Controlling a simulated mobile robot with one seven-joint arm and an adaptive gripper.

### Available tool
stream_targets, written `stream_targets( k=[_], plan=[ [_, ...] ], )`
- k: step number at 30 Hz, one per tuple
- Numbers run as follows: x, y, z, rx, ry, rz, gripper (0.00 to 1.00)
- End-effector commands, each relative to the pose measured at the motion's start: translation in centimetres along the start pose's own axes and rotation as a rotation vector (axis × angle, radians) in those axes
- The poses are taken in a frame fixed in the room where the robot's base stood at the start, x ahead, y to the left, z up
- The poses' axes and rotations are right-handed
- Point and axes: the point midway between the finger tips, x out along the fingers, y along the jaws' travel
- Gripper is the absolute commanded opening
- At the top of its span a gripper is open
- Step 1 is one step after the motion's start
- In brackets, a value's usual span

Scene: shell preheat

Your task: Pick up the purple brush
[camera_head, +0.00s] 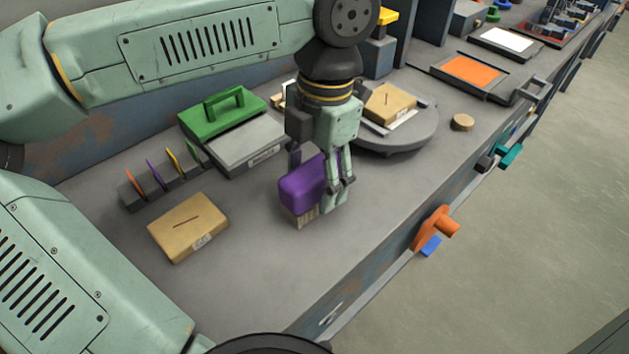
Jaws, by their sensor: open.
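The purple brush (300,187) stands on the grey bench top with its tan bristles down and its purple block up. My gripper (322,190) points down right at the brush. One finger shows on the right side of the brush, close to it; the other is mostly hidden behind the purple block. The jaws are open around or beside the brush; I cannot tell whether they touch it.
A tan slotted box (188,227) lies to the left front. A rack (160,180) with coloured cards, a green-handled lid (222,112) and a grey box (240,146) stand behind. A round turntable (408,136) is at the right. Bench space in front is clear.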

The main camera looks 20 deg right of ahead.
Motion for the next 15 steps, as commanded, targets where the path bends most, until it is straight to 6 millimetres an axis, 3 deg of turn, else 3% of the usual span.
stream_targets(
  k=[6, 15],
  plan=[
    [2.5, -0.1, 0.1, 0.000, 0.001, -0.001, 0.62],
    [2.7, -0.1, 0.1, 0.000, -0.001, 0.000, 0.58]
  ],
)
